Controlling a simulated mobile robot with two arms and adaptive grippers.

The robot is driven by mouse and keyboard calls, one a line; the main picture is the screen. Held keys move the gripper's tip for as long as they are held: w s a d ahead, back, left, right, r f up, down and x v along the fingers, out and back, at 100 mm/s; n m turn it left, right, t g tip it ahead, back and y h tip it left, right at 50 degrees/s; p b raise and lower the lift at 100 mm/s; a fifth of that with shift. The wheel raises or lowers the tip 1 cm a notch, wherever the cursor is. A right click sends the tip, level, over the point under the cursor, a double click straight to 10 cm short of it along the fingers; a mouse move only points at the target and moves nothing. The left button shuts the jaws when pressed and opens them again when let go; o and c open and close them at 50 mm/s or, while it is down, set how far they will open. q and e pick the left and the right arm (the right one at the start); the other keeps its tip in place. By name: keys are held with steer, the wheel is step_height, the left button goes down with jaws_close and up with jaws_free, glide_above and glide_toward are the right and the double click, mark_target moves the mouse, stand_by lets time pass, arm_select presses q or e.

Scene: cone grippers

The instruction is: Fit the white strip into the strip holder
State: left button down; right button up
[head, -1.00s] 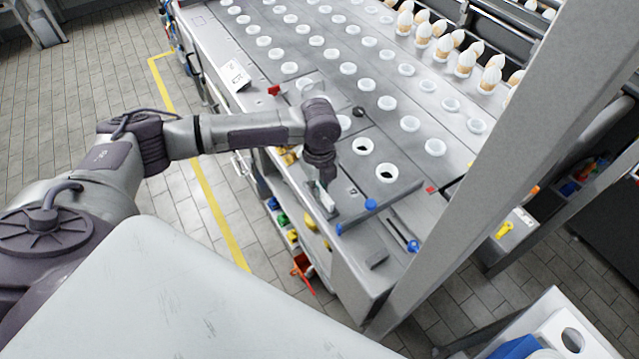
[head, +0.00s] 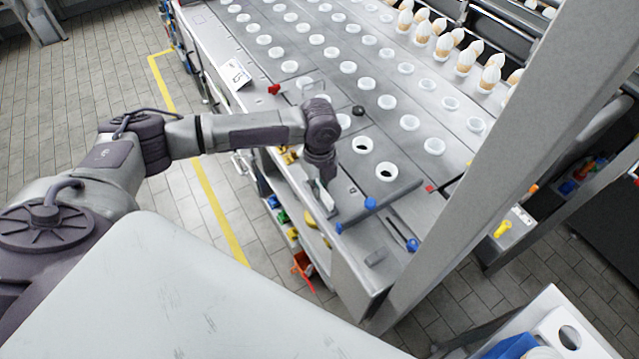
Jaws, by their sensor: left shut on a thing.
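My left gripper (head: 322,186) points down over the near front edge of the machine table. It is shut on a small white strip (head: 327,199), which stands out pale and roughly upright below the fingers. The fingers are small here, and I cannot tell whether the strip touches the surface beneath. A long grey bar with blue knobs (head: 390,197) lies on the table just right of the gripper. I cannot tell for sure which part is the strip holder. My right gripper is not in view.
The table (head: 300,113) carries rows of white ring cups, and cones (head: 465,62) stand at the back. A small lever with a blue knob (head: 412,244) is at the near right. A thick grey post (head: 500,160) rises at the right. Shelves with coloured parts (head: 284,219) lie below.

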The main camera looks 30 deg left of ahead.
arm_select(q)
steer(key=shift+p, duration=0.4)
stand_by(0.6)
stand_by(0.6)
steer(key=shift+p, duration=0.75)
stand_by(0.6)
steer(key=shift+f+b, duration=0.3)
steer(key=shift+f, duration=0.3)
stand_by(0.6)
steer(key=c, duration=1.1)
jaws_free()
steer(key=shift+c, duration=0.2)
step_height(320, 180, up, 12)
